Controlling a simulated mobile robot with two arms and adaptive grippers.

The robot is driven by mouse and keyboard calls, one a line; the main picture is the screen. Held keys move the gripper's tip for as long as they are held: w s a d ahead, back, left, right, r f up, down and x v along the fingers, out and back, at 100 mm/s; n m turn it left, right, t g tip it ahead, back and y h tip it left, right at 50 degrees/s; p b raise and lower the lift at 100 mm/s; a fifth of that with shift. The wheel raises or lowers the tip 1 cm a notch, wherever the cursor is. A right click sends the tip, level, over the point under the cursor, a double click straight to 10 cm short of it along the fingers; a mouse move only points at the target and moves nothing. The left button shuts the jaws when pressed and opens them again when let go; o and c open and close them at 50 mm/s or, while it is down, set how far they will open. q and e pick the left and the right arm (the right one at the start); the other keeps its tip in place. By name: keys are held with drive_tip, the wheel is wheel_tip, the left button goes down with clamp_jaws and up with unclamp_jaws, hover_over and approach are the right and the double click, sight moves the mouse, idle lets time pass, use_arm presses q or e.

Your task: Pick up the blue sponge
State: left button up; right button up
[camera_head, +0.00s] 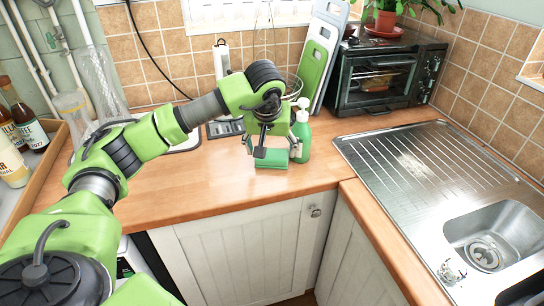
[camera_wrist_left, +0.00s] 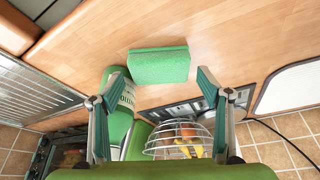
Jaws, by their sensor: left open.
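No blue sponge shows; the sponge in view is green. This green sponge (camera_head: 271,162) rests on the wooden counter near its front edge, left of the sink. In the wrist view the sponge (camera_wrist_left: 159,66) lies beyond and between the spread fingers, with a gap on either side. My left gripper (camera_head: 273,149) points down over the sponge, open and empty. Its two fingers also show in the wrist view (camera_wrist_left: 160,84). The gripper partly covers the sponge in the head view. My right gripper is not in view.
A green pump bottle (camera_head: 301,131) stands close beside the gripper, on its right. A wire basket (camera_wrist_left: 180,139) and chopping boards (camera_head: 320,55) are behind, with a black oven (camera_head: 382,75). The steel sink (camera_head: 495,235) is at right. Counter left of the sponge is clear.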

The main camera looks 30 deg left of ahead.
sight(272, 156)
use_arm(q)
drive_tip(key=x, duration=0.3)
drive_tip(key=shift+w+f, duration=0.1)
drive_tip(key=shift+f, duration=0.05)
drive_tip(key=c, duration=0.6)
drive_tip(key=shift+o, duration=0.2)
drive_tip(key=shift+r, duration=0.45)
wheel_tip(272, 156, up, 2)
drive_tip(key=shift+r+b, duration=0.15)
drive_tip(key=shift+b, duration=0.25)
drive_tip(key=s+d+r+b, duration=0.1)
drive_tip(key=s+d+r, duration=0.6)
drive_tip(key=s+r, duration=0.3)
drive_tip(key=shift+s+d, duration=0.2)
drive_tip(key=shift+s, duration=0.8)
